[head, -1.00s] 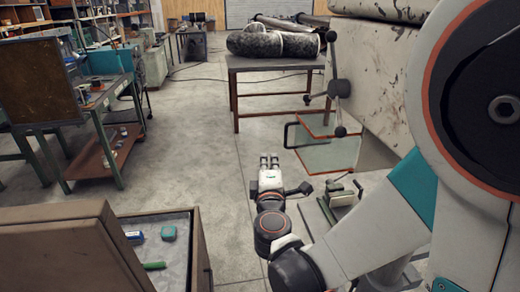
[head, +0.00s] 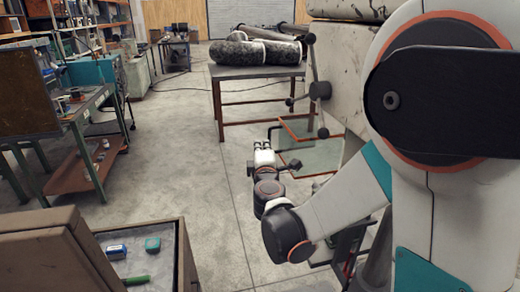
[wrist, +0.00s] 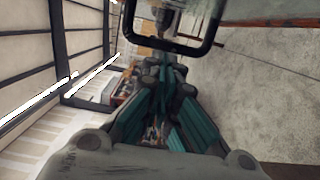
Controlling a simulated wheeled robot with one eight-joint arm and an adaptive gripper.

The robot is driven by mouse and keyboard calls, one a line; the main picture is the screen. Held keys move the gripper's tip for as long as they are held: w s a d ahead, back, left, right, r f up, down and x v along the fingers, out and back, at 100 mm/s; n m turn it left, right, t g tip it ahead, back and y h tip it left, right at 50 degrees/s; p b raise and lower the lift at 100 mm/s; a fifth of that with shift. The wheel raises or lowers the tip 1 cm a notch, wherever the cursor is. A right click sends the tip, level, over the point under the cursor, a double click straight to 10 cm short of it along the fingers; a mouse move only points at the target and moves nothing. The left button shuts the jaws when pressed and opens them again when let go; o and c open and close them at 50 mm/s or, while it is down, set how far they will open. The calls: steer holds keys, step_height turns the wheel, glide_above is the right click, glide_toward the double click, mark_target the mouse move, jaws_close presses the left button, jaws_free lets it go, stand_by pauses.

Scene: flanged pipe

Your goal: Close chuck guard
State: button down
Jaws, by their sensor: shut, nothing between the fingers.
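The chuck guard (head: 318,158) is a clear greenish panel with orange-red edges, below the lathe's spoked handwheel. It stands swung out from the machine, and my arm hides part of it. Its black handle (head: 276,127) sticks out at the left; in the wrist view a black loop-shaped bar (wrist: 178,52), which looks like this handle, crosses just beyond my fingers. My gripper (head: 263,145) is shut and empty, just below and left of the handle in the head view. The wrist view shows its teal-sided fingers (wrist: 165,72) together. I cannot tell whether they touch the handle.
The lathe (head: 348,60) with its spoked handwheel (head: 319,90) stands at the right. A table (head: 256,73) bearing a dark, bulky pipe is behind. A tool cabinet (head: 180,262) is at the front left, and a workbench (head: 78,112) farther left. Open floor (head: 190,150) lies between.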

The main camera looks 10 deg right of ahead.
steer(key=shift+w, duration=0.15)
steer(key=w+d+m+g+h, duration=0.95)
steer(key=w+d+h, duration=0.3)
steer(key=d, duration=0.25)
steer(key=s+d+m+g+h+p, duration=0.1)
steer(key=d+m+g, duration=0.6)
steer(key=d, duration=1)
steer(key=shift+s+g+h, duration=0.3)
steer(key=shift+g+h, duration=0.25)
steer(key=shift+g, duration=0.8)
steer(key=shift+d, duration=0.1)
